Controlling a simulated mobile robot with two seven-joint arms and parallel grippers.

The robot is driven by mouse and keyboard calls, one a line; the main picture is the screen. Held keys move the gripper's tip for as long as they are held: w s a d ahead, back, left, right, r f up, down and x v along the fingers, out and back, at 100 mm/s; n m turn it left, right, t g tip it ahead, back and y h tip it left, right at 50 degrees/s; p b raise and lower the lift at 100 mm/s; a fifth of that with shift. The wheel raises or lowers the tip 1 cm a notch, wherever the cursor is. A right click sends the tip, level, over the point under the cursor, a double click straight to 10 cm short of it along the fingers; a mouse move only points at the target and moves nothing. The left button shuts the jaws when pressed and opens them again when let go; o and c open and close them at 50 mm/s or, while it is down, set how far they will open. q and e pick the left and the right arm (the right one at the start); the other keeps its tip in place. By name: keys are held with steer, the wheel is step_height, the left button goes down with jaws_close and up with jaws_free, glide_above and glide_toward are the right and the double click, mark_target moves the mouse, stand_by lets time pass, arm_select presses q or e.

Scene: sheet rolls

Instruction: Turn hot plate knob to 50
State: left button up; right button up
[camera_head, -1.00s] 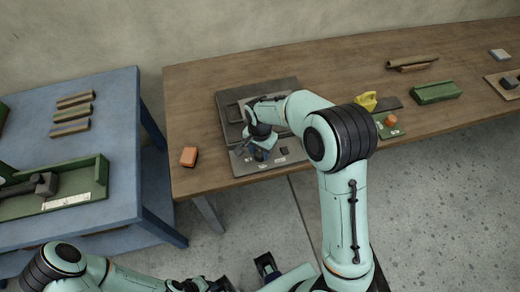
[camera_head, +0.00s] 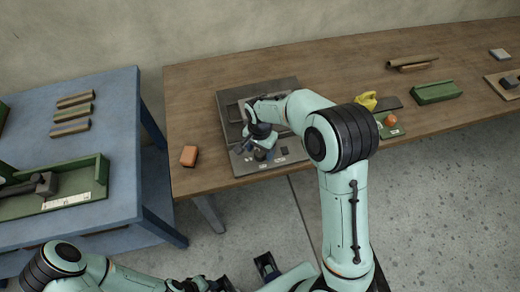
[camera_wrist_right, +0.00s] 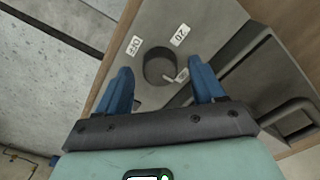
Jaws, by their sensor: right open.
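The hot plate (camera_head: 226,108) is a dark grey unit on the wooden table, with a lighter front panel bearing small white labels. Its round dark knob (camera_wrist_right: 157,66) shows in the right wrist view, between the fingers, with a small pale mark at its lower right.
An orange block (camera_head: 189,156) lies left of the hot plate. A yellow object (camera_head: 366,101), a green tray (camera_head: 436,93) and brown rolls (camera_head: 412,63) lie to the right. A blue table (camera_head: 122,125) with a green holder (camera_head: 104,168) stands at left.

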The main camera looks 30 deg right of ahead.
mark_target(260, 153)
arm_select(q)
steer(key=shift+w+r+p, duration=0.35)
steer(key=shift+r+p, duration=0.4)
steer(key=shift+r, duration=0.1)
arm_select(e)
step_height(260, 153, up, 13)
steer(key=shift+f, duration=0.1)
